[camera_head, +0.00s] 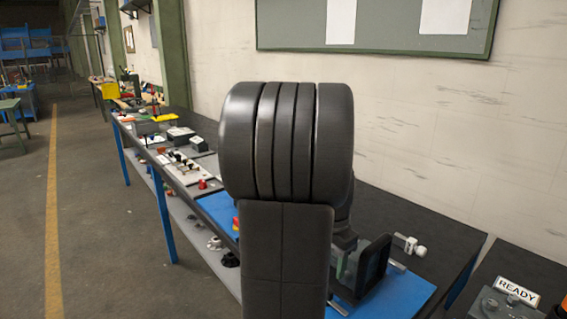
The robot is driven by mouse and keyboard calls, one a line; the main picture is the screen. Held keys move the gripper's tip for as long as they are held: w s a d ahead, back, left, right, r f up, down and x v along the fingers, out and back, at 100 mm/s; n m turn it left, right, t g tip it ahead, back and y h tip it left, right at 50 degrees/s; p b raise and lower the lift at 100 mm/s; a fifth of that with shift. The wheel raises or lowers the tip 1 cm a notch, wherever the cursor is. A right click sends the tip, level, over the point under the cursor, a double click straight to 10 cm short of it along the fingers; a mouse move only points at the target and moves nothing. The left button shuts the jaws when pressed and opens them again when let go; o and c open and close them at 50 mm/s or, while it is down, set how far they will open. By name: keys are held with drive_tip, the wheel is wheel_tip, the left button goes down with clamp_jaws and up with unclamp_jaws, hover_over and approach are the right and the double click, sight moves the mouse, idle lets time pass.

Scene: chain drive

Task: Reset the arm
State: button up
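My own dark grey arm (287,150) fills the middle of the head view, with its rounded joint at the top and a broad link running down to the bottom edge.
A long dark workbench (415,222) with blue legs runs along the wall. A blue mat (400,293) lies on it, partly hidden. Small parts and a white tray (187,172) lie at left. A READY sign (517,291) stands at lower right.

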wheel_tip(320, 180, down, 9)
drive_tip(key=shift+r, duration=0.1)
idle(0.5)
